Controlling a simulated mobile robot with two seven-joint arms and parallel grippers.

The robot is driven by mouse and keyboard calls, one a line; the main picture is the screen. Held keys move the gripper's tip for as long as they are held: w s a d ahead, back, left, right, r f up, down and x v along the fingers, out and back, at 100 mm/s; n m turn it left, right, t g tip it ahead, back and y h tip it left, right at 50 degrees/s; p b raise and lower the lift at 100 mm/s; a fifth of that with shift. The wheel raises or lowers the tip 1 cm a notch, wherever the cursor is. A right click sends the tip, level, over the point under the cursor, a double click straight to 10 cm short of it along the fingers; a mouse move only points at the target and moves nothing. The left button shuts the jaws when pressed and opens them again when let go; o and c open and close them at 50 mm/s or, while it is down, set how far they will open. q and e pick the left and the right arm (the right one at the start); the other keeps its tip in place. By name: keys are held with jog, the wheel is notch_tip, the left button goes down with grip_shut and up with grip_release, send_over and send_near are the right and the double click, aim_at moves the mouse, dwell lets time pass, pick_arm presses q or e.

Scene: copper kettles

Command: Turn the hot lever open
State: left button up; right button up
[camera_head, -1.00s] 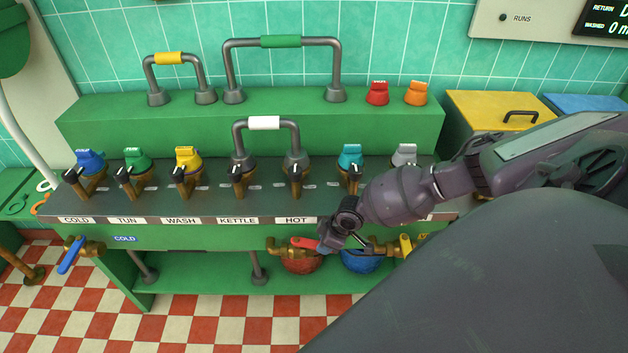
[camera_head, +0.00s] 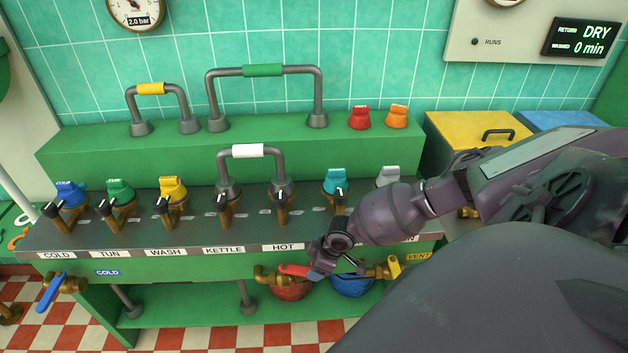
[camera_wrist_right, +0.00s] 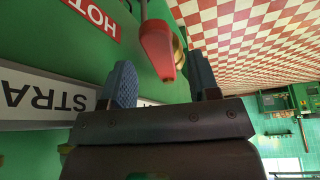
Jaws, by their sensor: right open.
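My right gripper (camera_head: 316,268) is at the lever's free end. In the wrist view its open fingers (camera_wrist_right: 161,82) stand on either side of the line of the lever, with the lever tip just ahead of the gap. I cannot tell whether either finger touches it. My left gripper is not in view.
A yellow lever (camera_head: 394,266) on another brass valve is close to the right of my gripper. A blue lever (camera_head: 50,291) is at the far left. Red (camera_head: 291,289) and blue (camera_head: 352,284) round objects sit below the bench front. Several small taps line the bench top.

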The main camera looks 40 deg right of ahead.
jog(key=v, duration=0.9)
jog(key=shift+p, duration=0.35)
